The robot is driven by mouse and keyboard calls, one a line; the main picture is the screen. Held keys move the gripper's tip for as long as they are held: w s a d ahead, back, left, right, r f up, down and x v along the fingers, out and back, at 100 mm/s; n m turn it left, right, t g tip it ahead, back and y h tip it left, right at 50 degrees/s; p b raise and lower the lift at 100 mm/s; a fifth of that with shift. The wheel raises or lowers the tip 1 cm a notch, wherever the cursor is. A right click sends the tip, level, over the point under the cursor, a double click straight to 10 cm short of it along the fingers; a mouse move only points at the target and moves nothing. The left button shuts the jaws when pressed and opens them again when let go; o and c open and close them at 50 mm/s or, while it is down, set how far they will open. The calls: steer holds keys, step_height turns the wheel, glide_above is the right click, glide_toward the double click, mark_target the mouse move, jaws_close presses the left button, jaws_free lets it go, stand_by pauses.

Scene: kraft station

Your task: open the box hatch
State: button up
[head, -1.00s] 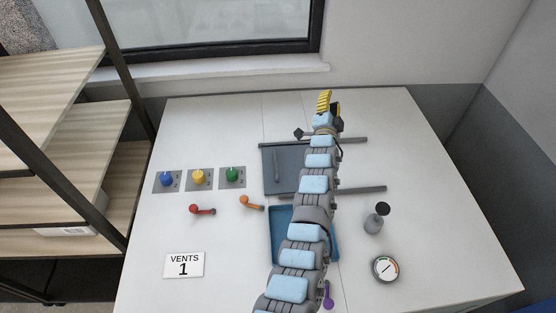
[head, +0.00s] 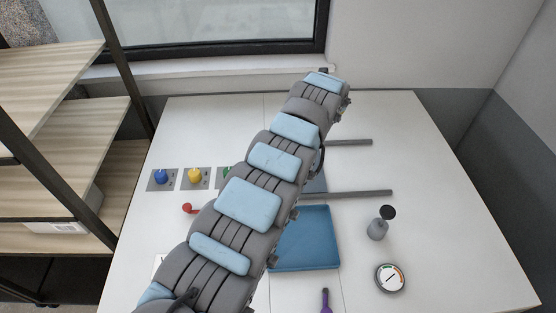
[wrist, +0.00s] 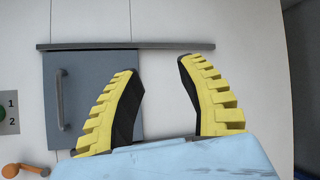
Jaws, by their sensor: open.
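The box hatch (wrist: 90,65) is a flat grey-blue panel with a dark upright bar handle (wrist: 61,100) near its left edge in the wrist view. In the head view only a small piece of the hatch (head: 318,184) shows beside my arm. My gripper (wrist: 160,98) is open and empty, with yellow ribbed fingers. The left finger overlaps the hatch's right part in the picture, and the right finger is over the white panel. The handle is to the left of both fingers. My arm hides the gripper in the head view.
Two grey rails, an upper (head: 350,142) and a lower (head: 350,194), run right from the hatch area. A blue tray (head: 310,240) is below it. A grey knob (head: 377,229), a gauge (head: 391,278) and a purple handle (head: 325,300) are at right. Blue (head: 161,177) and yellow (head: 194,176) knobs are left.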

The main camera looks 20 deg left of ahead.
steer(key=s+a+f+m+g+y+b, duration=0.1)
steer(key=s+a+m+g+y, duration=0.1)
steer(key=s+a, duration=0.3)
steer(key=s+a+f+m+g+y, duration=0.2)
steer(key=s+a+g, duration=0.15)
steer(key=s, duration=0.25)
steer(key=shift+t, duration=0.45)
steer(key=shift+b+x, duration=2.5)
steer(key=shift+x, duration=3.35)
steer(key=shift+w+a+f, duration=0.25)
steer(key=shift+w+f, duration=0.05)
steer(key=shift+w, duration=0.05)
steer(key=shift+x, duration=0.95)
steer(key=shift+w+f+h, duration=0.25)
steer(key=shift+f+h, duration=0.05)
steer(key=shift+f, duration=0.35)
steer(key=shift+a+f, duration=0.4)
steer(key=shift+f, duration=0.2)
jaws_close()
